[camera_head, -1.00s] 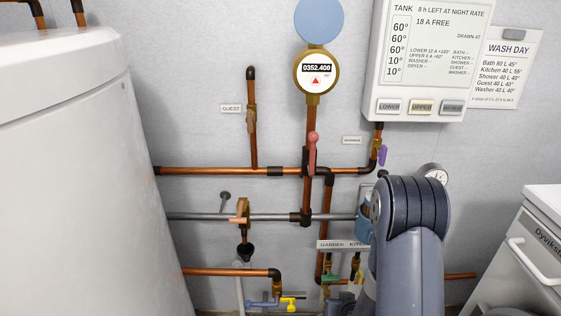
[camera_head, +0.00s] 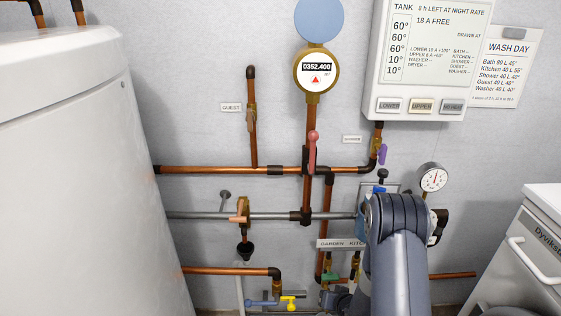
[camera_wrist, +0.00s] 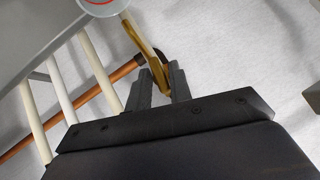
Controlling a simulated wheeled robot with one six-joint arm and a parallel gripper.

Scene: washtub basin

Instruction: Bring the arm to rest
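My arm (camera_head: 398,250) stands at the lower right in the head view, its rounded joint in front of the pipes. It hides my gripper there. In the wrist view my gripper (camera_wrist: 158,80) has its two dark fingers apart. A brass-coloured bar (camera_wrist: 143,48) shows between and beyond the fingertips. I cannot tell whether it touches them.
Copper pipes (camera_head: 220,170) with valves, including a red lever (camera_head: 312,150), cross the wall. A white tank (camera_head: 80,170) fills the left; a white appliance (camera_head: 540,250) stands right. A control panel (camera_head: 428,60) hangs above.

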